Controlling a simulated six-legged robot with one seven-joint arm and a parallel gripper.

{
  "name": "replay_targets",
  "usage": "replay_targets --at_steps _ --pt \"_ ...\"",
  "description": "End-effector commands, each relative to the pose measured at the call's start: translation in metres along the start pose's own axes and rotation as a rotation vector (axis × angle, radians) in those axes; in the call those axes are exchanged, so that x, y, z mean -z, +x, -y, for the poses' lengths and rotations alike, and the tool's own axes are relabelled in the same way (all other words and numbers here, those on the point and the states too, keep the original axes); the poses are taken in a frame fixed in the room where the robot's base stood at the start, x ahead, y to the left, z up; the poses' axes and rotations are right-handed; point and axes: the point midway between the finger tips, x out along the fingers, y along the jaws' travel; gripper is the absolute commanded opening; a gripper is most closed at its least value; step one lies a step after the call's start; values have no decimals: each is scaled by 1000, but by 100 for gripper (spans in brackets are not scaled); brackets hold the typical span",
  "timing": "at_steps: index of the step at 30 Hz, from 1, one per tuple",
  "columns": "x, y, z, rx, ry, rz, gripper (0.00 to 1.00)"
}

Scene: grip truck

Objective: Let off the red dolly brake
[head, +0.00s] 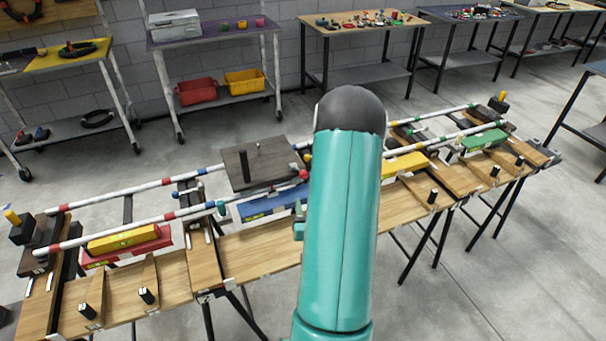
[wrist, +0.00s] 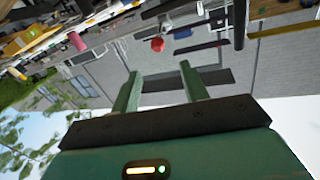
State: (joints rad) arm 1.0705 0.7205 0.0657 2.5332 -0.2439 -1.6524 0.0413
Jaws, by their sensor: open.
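The dark dolly platform (head: 262,165) with an upright post rests on the striped rails (head: 150,187) over the wooden bench. A small red knob (head: 303,175) shows at its near right corner, just left of my arm; it may be the brake handle, but I cannot tell its setting. In the wrist view, my gripper (wrist: 161,84) is open and empty, its two green fingers apart. A round red thing (wrist: 158,44) shows beyond the fingertips, apart from them; I cannot tell whether it is the same knob. In the head view my arm hides most of the gripper.
Red and yellow levels (head: 123,240) lie at the bench's left, a blue one (head: 268,206) below the platform. A yellow block (head: 404,163) and a green block (head: 484,140) lie right of my arm. Shelves and tables stand behind; the concrete floor (head: 500,270) is clear at front right.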

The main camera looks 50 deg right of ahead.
Motion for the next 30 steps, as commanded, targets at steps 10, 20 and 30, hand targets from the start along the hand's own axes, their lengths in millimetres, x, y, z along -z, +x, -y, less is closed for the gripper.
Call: replay_targets --at_steps 10,20,30 --pt "1 35 -4 -7 5 -22 44" --pt "2 101 -5 -8 5 -20 44" --pt "2 138 -5 -7 5 -18 44"
